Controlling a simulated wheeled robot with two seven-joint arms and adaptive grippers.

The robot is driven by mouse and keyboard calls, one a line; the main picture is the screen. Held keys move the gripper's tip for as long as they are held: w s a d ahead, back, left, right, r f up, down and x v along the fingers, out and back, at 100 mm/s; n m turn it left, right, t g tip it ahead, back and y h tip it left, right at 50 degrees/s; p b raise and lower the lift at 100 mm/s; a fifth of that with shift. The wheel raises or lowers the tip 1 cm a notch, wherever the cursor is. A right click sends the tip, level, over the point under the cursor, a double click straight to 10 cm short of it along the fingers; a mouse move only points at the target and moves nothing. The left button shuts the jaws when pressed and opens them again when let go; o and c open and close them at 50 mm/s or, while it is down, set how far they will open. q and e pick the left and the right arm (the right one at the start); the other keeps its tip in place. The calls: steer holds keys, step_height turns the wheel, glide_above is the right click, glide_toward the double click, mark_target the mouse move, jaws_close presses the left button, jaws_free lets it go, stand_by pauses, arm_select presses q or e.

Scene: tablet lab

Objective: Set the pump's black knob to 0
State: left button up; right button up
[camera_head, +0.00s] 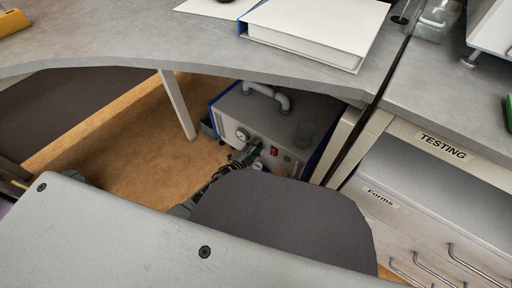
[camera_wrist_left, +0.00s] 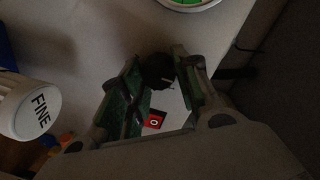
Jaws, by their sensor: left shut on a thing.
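The pump (camera_head: 305,107) is a grey box with blue edges, standing on the floor under the desk. Its front carries a round gauge (camera_head: 242,134) and a red switch (camera_head: 274,151). My left gripper (camera_head: 252,149) reaches the front between them. In the left wrist view the black knob (camera_wrist_left: 157,69) sits between the fingertips, and the gripper (camera_wrist_left: 160,78) is shut on it. The red switch marked "O" (camera_wrist_left: 155,120) shows between the fingers. The knob's setting is too dark to read. My right gripper is not in view.
A white cap marked "FINE" (camera_wrist_left: 40,110) is left of the fingers in the wrist view. The desk (camera_head: 150,40) overhangs the pump; its leg (camera_head: 177,105) stands to the left. A drawer cabinet (camera_head: 420,210) stands to the right. Open floor (camera_head: 130,150) lies left of the pump.

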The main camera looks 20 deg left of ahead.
arm_select(q)
steer(key=shift+a, duration=0.1)
stand_by(0.4)
steer(key=o, duration=1)
steer(key=shift+s, duration=0.15)
steer(key=shift+v, duration=5.85)
steer(key=shift+r+n, duration=0.1)
steer(key=shift+n, duration=0.2)
